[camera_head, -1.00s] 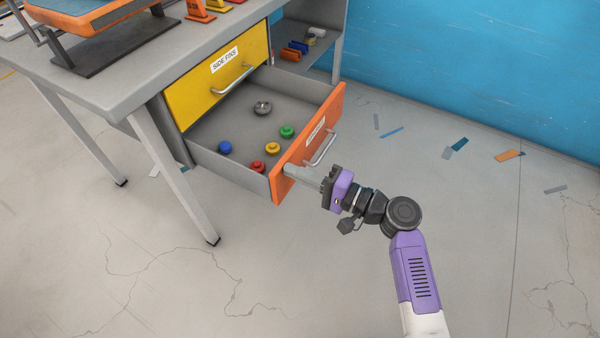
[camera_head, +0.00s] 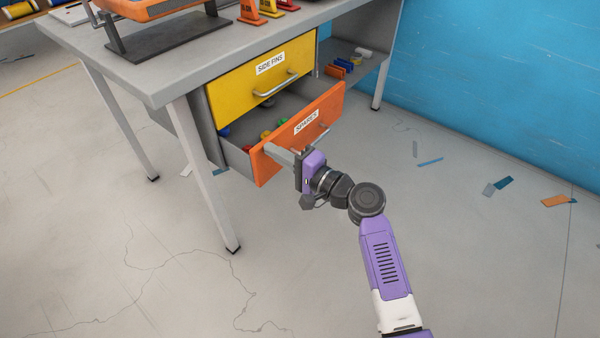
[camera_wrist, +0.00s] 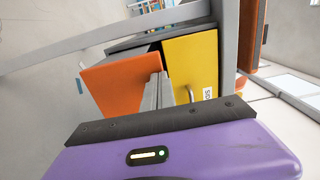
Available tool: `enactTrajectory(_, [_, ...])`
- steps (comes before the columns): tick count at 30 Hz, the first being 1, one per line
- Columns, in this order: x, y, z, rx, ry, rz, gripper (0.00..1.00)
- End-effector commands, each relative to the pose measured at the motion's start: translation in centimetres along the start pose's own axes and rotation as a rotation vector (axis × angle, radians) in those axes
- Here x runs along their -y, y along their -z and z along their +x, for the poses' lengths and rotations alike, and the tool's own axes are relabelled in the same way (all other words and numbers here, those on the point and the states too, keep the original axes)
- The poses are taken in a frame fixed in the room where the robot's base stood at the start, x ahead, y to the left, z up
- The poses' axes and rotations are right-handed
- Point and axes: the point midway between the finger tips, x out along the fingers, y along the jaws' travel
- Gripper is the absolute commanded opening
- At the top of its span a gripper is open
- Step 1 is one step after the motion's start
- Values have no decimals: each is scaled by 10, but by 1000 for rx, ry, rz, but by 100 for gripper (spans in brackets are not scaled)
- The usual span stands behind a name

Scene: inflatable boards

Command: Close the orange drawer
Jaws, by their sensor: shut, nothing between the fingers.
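The orange drawer (camera_head: 295,135), labelled SPARES, is partly open below the yellow drawer (camera_head: 262,80), which is shut and labelled SIDE FINS. Inside the orange drawer are coloured knobs, among them a green one (camera_head: 282,122) and a blue one (camera_head: 225,132), partly hidden by its front. My gripper (camera_head: 272,150) is shut and empty, with its fingertips at the left part of the orange front, apparently touching it. The drawer's handle (camera_head: 318,138) is to the right of the fingers. The wrist view shows the shut fingers (camera_wrist: 158,92) against the orange front (camera_wrist: 115,82).
The grey workbench (camera_head: 165,70) holds the drawers, and its front leg (camera_head: 205,175) stands left of the orange drawer. A shelf (camera_head: 350,80) with small coloured parts is at the right. Flat scraps (camera_head: 497,186) lie on the otherwise open floor near the blue wall (camera_head: 500,90).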

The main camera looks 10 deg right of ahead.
Motion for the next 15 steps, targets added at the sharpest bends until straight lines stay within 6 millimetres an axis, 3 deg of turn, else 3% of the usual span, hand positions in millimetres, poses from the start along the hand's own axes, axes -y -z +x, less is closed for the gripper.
enactTrajectory(1, [-4, -1, 14, 4, 2, -2, 0])
enactTrajectory(6, [-4, -1, 46, 3, 1, -1, 0])
enactTrajectory(15, [-1, 0, 77, 1, 0, 0, 0])
